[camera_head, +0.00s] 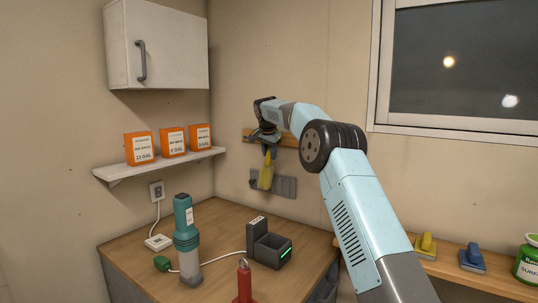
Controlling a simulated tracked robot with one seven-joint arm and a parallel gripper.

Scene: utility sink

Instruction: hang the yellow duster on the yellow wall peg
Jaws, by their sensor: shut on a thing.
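The yellow duster (265,178) hangs down below my gripper (268,143), close to the back wall. My gripper is shut on the duster's upper end, where a dark blue-green part shows. A wooden peg rail (288,139) is on the wall behind my gripper. My gripper and arm cover much of the rail. I cannot make out the yellow peg, and I cannot tell whether the duster touches the rail.
A grey wall panel (286,187) sits behind and below the duster. A teal flashlight (186,240), a dark charger (268,247) and a red object (243,283) stand on the counter. A yellow brush (425,246) and a blue brush (472,258) lie on the right ledge.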

